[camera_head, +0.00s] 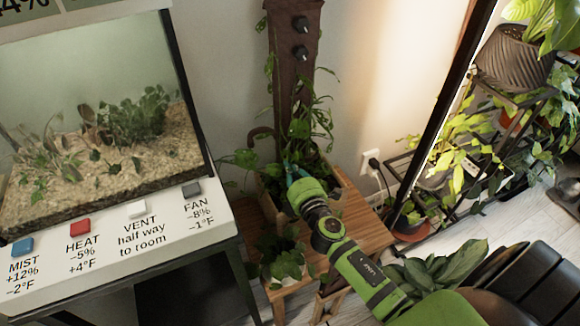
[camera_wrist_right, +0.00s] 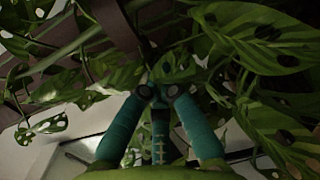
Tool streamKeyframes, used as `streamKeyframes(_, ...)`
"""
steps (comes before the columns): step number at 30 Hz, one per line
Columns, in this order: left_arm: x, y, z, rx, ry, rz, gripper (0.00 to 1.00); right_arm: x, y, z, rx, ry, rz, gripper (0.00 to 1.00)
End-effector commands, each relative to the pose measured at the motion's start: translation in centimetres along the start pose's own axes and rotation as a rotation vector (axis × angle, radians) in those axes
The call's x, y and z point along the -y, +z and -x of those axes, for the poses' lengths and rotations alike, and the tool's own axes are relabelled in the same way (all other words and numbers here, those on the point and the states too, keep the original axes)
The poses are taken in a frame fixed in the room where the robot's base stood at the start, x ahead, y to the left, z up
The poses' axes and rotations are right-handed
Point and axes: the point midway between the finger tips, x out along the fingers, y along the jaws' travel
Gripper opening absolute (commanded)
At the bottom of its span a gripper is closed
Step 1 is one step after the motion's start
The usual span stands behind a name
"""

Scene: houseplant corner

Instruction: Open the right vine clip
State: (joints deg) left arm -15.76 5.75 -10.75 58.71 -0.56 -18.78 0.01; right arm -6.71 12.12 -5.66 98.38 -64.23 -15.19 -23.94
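A brown wooden post (camera_head: 286,95) stands in a planter (camera_head: 338,178) with a climbing vine (camera_head: 318,118) around it. I cannot pick out the right vine clip for sure; leaves hide much of the post's lower part. My right gripper (camera_head: 290,168), with teal fingers, reaches into the leaves at the foot of the post. In the right wrist view its fingers (camera_wrist_right: 160,90) slant toward each other among holed leaves (camera_wrist_right: 255,42). Their tips are dark and partly lost in foliage, so their opening and any grip are unclear. My left gripper is not in view.
The planter stands on a wooden table (camera_head: 375,233). A glass terrarium (camera_head: 100,110) with labelled buttons stands left. Two dark knobs (camera_head: 301,24) sit high on the post. A socket with a black plug (camera_head: 373,162) and a plant rack (camera_head: 455,100) are right.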

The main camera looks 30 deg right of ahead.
Motion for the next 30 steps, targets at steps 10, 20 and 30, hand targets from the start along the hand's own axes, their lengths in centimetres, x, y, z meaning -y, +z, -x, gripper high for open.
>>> streamKeyframes(10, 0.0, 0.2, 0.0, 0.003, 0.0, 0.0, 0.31, 0.2, 0.4, 0.5, -0.058, 0.009, 0.005, 0.0)
streamKeyframes(20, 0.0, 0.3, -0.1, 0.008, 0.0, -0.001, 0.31, 0.3, 0.9, 1.0, -0.131, 0.022, 0.011, 0.0)
streamKeyframes(30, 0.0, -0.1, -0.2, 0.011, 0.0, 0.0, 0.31, 0.6, 1.9, 1.7, -0.241, 0.041, 0.019, 0.0)
